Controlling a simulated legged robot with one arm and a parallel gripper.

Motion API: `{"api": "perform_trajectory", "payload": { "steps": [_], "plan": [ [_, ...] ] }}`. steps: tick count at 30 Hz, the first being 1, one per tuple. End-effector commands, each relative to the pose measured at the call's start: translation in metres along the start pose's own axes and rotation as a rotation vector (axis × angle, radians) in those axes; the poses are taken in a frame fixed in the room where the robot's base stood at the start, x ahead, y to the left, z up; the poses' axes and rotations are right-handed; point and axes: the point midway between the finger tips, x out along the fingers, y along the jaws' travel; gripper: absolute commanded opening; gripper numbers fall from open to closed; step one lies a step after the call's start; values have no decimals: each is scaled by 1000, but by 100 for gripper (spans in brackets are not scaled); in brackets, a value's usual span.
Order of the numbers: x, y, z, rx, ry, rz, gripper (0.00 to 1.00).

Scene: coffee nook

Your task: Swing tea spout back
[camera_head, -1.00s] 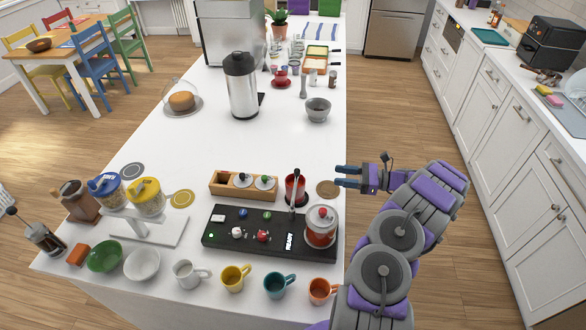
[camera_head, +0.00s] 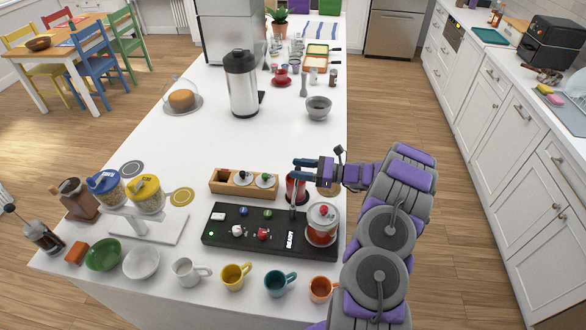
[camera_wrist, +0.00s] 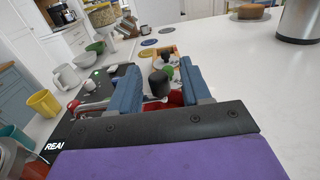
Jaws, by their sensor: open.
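The black tea station (camera_head: 225,240) lies on the counter, with a "READY" label and several small knobs. An upright silver spout post (camera_head: 292,205) with a dark top stands at its back right, beside a red canister (camera_head: 297,190). My gripper (camera_head: 299,170) is open, at the post's dark top. In the wrist view, a black knob (camera_wrist: 158,83) sits between the open blue fingers (camera_wrist: 158,76), with red surfaces below it. I cannot tell whether either finger touches it. The spout's lower part is hidden in the wrist view.
A glass jar with red contents (camera_head: 321,225) stands on the station's right end. A wooden box (camera_head: 230,184) is behind the station. Several mugs, including a teal one (camera_head: 277,284), line the front. The counter behind the wooden box (camera_head: 200,145) is clear.

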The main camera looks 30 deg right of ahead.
Motion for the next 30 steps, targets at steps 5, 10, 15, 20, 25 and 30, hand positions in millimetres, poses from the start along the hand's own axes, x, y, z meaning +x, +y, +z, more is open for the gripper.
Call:
{"api": "perform_trajectory", "payload": {
  "steps": [5,10,15,20,25,30],
  "plan": [
    [19,0,0,2,-4,1,48],
    [24,0,0,2,-3,0,48],
    [24,0,1,2,-3,0,48],
    [24,0,1,1,-3,0,37],
    [24,0,1,1,-3,0,21],
    [24,-1,1,0,-3,-1,5]
  ]
}}
